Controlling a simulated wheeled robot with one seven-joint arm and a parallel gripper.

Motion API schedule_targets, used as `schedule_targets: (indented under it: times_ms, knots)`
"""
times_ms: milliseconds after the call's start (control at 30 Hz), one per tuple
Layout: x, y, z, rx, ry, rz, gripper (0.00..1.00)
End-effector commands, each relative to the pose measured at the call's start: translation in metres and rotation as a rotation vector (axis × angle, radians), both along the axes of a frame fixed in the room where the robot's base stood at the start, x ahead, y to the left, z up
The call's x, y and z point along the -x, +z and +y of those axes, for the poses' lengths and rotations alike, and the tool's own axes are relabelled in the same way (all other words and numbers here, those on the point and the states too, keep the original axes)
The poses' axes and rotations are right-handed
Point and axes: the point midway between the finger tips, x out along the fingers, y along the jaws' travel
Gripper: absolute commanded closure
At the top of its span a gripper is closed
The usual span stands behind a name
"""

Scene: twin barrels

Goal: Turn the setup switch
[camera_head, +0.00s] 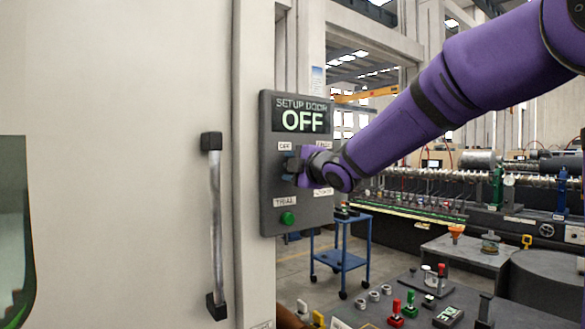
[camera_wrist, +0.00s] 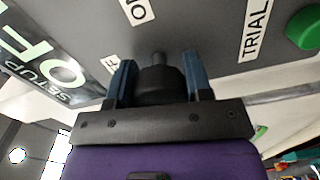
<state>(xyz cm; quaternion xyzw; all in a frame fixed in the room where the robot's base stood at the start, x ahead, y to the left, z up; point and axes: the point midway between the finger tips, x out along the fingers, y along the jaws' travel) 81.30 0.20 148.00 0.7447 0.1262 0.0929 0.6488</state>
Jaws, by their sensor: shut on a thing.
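A dark control panel (camera_head: 270,180) is mounted beside the pale machine door. Its display (camera_head: 303,120) reads "SETUP DOOR OFF". The setup switch is a black rotary knob (camera_wrist: 160,82), seen in the wrist view with a small stub at its top. My gripper (camera_head: 291,166) is at the middle of the panel and hides the knob in the head view. In the wrist view the two blue fingers of my gripper (camera_wrist: 159,78) are shut on the knob, one on each side.
A green button (camera_head: 288,218) sits below the "TRIAL" label (camera_head: 285,202). A vertical door handle (camera_head: 215,225) stands out to the left of the panel. A blue cart (camera_head: 342,258) and a dark bench with small fittings (camera_head: 400,310) lie to the lower right.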

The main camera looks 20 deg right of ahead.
Motion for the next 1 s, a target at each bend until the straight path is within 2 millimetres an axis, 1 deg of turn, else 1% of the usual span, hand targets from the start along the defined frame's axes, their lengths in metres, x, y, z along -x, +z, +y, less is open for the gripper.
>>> schedule_targets:
  times_ms: [33, 67, 100, 133, 167, 433, 567, 667, 1000]
  knots:
    - [0.0, -0.001, 0.0, 0.002, 0.0, 0.003, 0.78]
    - [0.0, -0.001, 0.0, 0.002, 0.0, 0.003, 0.47]
    - [0.0, -0.001, 0.0, 0.002, 0.0, 0.003, 0.38]
    - [0.0, -0.001, 0.0, 0.002, 0.0, 0.003, 0.31]
    - [0.0, -0.001, 0.0, 0.001, 0.0, 0.003, 0.28]
    - [0.001, 0.0, 0.0, 0.0, 0.0, 0.001, 0.28]
    - [0.007, 0.0, -0.002, 0.0, -0.001, 0.001, 0.28]
    - [0.019, 0.001, -0.006, 0.0, -0.002, 0.0, 0.28]
    - [0.076, 0.002, -0.024, 0.001, 0.0, 0.0, 0.28]
